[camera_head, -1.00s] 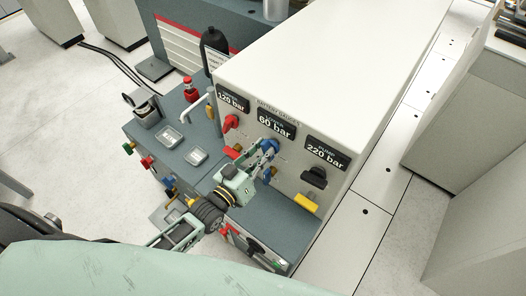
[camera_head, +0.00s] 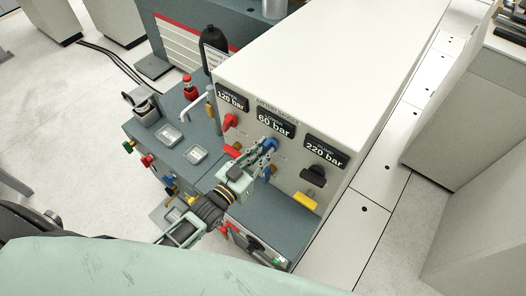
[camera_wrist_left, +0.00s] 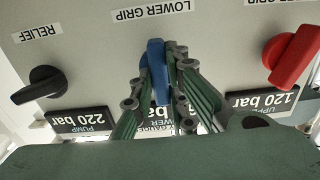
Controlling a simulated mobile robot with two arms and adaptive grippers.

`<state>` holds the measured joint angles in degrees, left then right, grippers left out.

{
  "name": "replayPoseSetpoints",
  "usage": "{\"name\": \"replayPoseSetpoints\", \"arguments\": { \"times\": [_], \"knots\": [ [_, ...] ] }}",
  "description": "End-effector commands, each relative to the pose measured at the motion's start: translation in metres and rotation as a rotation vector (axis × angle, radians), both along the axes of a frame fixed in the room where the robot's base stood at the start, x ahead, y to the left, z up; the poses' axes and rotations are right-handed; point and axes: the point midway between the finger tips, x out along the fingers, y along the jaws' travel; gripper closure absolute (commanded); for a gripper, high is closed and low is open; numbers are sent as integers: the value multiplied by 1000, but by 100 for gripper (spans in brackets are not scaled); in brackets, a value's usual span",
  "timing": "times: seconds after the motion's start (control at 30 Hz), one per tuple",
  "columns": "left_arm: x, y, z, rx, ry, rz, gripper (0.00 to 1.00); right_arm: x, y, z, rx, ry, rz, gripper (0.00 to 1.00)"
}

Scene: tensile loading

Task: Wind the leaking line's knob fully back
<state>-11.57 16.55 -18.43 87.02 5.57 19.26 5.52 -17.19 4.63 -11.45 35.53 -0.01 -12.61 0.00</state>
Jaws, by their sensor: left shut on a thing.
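The blue knob (camera_head: 270,145) is on the front panel under the middle gauge, which reads 60 bar (camera_head: 275,124). In the left wrist view the blue knob (camera_wrist_left: 156,70) sits under the label LOWER GRIP, seen upside down. My left gripper (camera_head: 264,150) is at this knob; its fingers (camera_wrist_left: 160,72) are on both sides of it, shut on it. A red knob (camera_head: 231,121) is under the 120 bar gauge (camera_head: 232,98). A black knob (camera_head: 314,176), labelled RELIEF in the wrist view, is under the 220 bar gauge (camera_head: 326,151). My right gripper is not in view.
Below the panel are a yellow handle (camera_head: 305,202) and a dark ledge (camera_head: 275,218). A grey bench (camera_head: 172,140) with a red-topped part (camera_head: 188,88) and a white bent handle stands to the left. A black bottle (camera_head: 212,45) stands behind.

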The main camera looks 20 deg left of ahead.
Motion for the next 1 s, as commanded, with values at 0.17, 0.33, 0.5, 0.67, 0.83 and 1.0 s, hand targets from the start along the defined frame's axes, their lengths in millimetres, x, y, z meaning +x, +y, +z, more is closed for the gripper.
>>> {"name": "replayPoseSetpoints", "arguments": {
  "times": [0.17, 0.33, 0.5, 0.67, 0.83, 1.0],
  "knots": [
    [-1, 0, -3, 7, 4, -1, 84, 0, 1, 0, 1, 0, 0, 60],
    [-1, 0, -2, 4, 3, -1, 69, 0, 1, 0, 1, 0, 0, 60],
    [0, 0, -1, 3, 1, 0, 67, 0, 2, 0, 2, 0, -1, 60],
    [-1, 0, -1, 2, 2, 0, 67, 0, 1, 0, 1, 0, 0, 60],
    [-16, 6, -2, 2, 5, 0, 67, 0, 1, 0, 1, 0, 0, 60],
    [-50, 18, -2, 3, 6, -1, 67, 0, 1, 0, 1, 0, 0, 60]
  ]
}}
